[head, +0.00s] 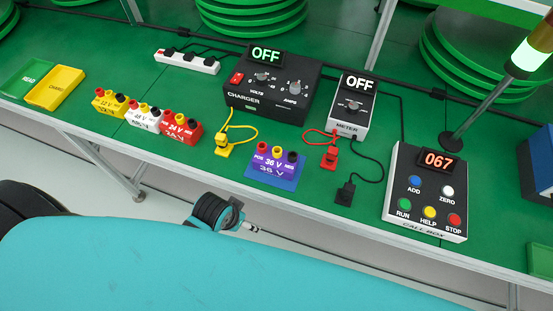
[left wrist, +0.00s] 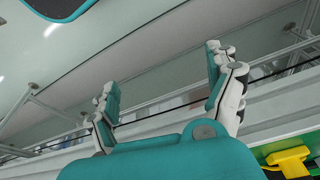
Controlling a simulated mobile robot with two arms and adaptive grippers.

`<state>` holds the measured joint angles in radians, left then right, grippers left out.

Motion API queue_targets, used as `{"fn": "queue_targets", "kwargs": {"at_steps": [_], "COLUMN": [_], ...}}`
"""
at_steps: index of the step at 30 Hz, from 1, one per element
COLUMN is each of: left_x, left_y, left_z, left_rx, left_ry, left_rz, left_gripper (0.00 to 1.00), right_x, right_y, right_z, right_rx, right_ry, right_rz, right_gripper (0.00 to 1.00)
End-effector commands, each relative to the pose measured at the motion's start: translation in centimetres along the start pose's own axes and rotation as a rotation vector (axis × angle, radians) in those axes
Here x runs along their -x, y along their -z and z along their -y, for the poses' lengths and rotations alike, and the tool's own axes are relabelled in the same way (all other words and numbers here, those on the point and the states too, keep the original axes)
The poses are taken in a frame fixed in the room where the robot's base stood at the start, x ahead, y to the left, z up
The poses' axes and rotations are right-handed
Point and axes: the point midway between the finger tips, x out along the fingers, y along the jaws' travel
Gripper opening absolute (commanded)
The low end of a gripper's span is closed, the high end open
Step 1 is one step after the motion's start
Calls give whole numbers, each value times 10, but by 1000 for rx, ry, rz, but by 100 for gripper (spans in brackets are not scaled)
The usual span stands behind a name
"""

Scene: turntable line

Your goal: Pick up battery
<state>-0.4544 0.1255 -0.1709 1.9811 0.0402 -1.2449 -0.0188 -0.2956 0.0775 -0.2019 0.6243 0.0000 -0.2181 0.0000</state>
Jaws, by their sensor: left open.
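Several block batteries with coloured terminals stand on the green table: a yellow one (head: 109,106), a white one (head: 143,122), a red one (head: 182,129) and a purple 36 V one (head: 274,166). The purple one is on a blue-purple pad, apart from the row. My left gripper (left wrist: 165,82) is open and empty in the left wrist view, its two fingers wide apart. In the head view part of an arm of mine with a small tip (head: 250,228) shows in front of the table edge, clear of the batteries. My right gripper is not in view.
A charger (head: 272,101) and a meter (head: 350,122), both reading OFF, stand behind, with yellow and red clips (head: 329,156) and a black plug on cables. A call box (head: 428,205) reads 067. Green and yellow trays (head: 56,87) lie at left.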

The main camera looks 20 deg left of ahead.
Motion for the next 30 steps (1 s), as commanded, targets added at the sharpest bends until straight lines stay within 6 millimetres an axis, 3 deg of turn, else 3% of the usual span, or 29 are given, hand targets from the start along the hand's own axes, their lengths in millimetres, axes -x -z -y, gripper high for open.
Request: {"fn": "queue_targets", "kwargs": {"at_steps": [1, 8, 12, 24, 30], "left_x": [17, 84, 126, 147, 161], "left_y": [7, 30, 59, 130, 171], "left_z": [0, -7, -26, -77, -86], "left_rx": [-3, -37, -142, -561, -892], "left_ry": [-1, -21, -77, -222, -246], "left_rz": [-13, -51, -95, -131, -83], "left_gripper": [88, 88, 88, 88, 88], "right_x": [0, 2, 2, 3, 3], "right_y": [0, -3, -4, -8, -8], "right_z": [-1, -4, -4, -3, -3], "right_rx": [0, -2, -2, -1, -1], "right_ry": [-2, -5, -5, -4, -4], "right_rz": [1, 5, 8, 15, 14], "right_gripper": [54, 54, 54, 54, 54]}}
